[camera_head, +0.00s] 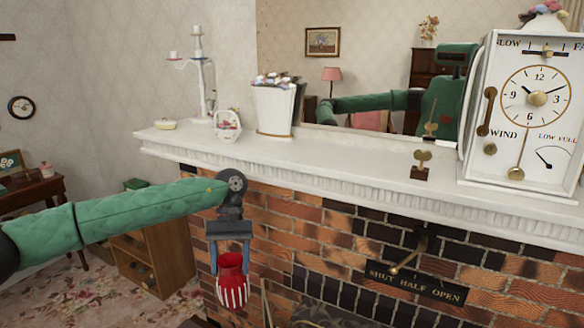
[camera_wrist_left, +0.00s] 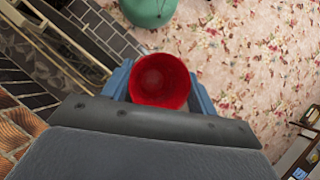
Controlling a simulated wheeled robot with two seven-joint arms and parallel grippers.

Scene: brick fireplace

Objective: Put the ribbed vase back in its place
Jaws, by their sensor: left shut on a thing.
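The ribbed vase (camera_head: 232,287) is red with white vertical ribs low down and an open red mouth. My left gripper (camera_head: 231,264) points down with its two blue fingers on either side of the vase, shut on it. The vase hangs upright in front of the brick fireplace, below the level of the white mantel shelf (camera_head: 330,163). In the left wrist view I look down into the red mouth of the vase (camera_wrist_left: 159,82), between the blue fingers of the gripper (camera_wrist_left: 160,88). My right gripper is not in view.
On the mantel stand a white planter (camera_head: 274,108), a small basket (camera_head: 228,125), a candelabra (camera_head: 202,85), a yellow-lidded dish (camera_head: 166,125), a brass key (camera_head: 422,165) and a large white clock (camera_head: 527,110). The shelf between planter and key is clear.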

